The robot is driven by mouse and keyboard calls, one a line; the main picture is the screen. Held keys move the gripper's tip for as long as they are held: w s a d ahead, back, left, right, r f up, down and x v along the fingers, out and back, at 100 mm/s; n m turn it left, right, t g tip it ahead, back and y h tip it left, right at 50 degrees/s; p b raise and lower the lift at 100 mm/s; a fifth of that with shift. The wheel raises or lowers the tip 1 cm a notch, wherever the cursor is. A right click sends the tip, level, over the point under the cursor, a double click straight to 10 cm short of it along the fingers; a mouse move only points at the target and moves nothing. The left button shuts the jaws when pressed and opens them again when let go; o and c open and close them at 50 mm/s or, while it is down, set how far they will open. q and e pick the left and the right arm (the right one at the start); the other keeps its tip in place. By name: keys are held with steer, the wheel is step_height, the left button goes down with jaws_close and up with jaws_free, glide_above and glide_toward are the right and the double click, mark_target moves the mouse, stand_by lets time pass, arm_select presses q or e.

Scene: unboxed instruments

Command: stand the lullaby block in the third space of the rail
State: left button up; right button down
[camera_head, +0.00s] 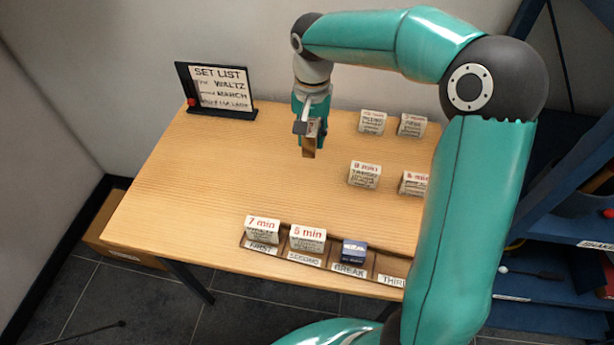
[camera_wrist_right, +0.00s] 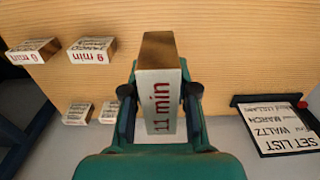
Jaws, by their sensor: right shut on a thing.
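My right gripper (camera_head: 309,130) is shut on a block (camera_head: 309,149) with a brown end, held above the back middle of the table. In the wrist view my right gripper (camera_wrist_right: 160,95) grips this block (camera_wrist_right: 159,105) by its sides; the white face reads "11 min" in red. Its piece name is not readable. The rail (camera_head: 325,268) lies along the front edge. A "7 min" block (camera_head: 262,229) stands at FIRST, another white block (camera_head: 308,238) at SECOND, and a dark blue box (camera_head: 353,250) at BREAK. The THIRD space (camera_head: 393,268) looks empty, partly hidden by my arm.
Several white blocks stand on the right half, including a "9 min" one (camera_head: 364,174) and one at the back (camera_head: 372,122). A set list board (camera_head: 221,90) stands at the back left. The table's (camera_head: 190,180) left and middle are clear. Blue shelving (camera_head: 560,240) is at right.

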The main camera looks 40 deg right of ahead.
mark_target(311, 185)
step_height(311, 185, down, 15)
steer(key=shift+d, duration=0.1)
stand_by(0.3)
steer(key=shift+s, duration=0.1)
steer(key=shift+f, duration=0.1)
steer(key=c, duration=0.9)
jaws_free()
